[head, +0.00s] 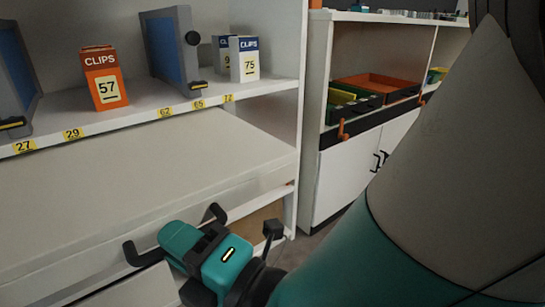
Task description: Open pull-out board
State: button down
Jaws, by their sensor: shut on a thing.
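The pull-out board (150,185) is a wide pale panel below the shelf, at lower left in the head view. A black bar handle (131,254) sits along its front, with one bent end left of my gripper and the other behind it. My gripper (185,243), teal and black, is at the front edge, shut on the handle. Its body hides the middle of the handle and the exact finger contact. How far the board stands out from the cabinet is hard to tell.
The shelf (120,118) above holds an orange clips box (103,77), white clips boxes (245,59) and blue-grey holders (172,45). A white cabinet (345,180) with trays stands at right. My arm covers the right side. Dark floor shows between.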

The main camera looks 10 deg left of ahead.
jog(key=shift+s+d, duration=0.2)
jog(key=shift+s, duration=0.15)
jog(key=c, duration=1.1)
grip_release()
jog(key=shift+w+d, duration=0.1)
jog(key=shift+w, duration=0.1)
jog(key=shift+c, duration=0.2)
jog(key=p+v, duration=0.7)
jog(key=shift+d, duration=0.25)
jog(key=shift+s, duration=0.15)
